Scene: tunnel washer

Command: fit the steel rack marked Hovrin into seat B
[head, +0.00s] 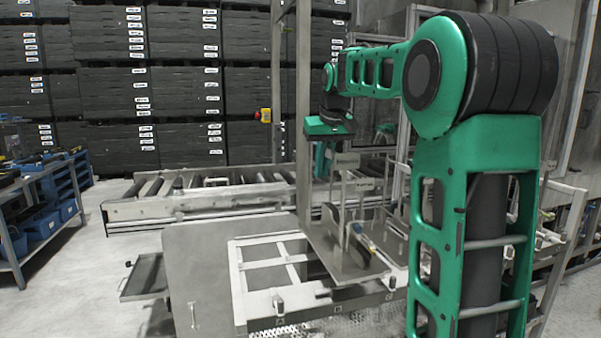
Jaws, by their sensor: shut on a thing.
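A steel rack (345,256) with a flat base plate, upright posts and small sign plates (347,161) is below my gripper (330,145), right of the picture's middle. The writing on the signs is too small to read surely. My gripper is shut on the rack from above, but its fingertips are small and hard to make out. The rack's base is at the right part of a pale metal frame (240,283) with open bays. I cannot tell whether it touches the frame. Small marks sit along the frame's front edge; which bay is B is not clear.
A roller conveyor (205,199) runs behind the frame. A steel post (303,110) stands close left of my gripper. A grey cabinet panel (205,283) is left of the frame. Blue bins (58,190) are at far left, with open floor between.

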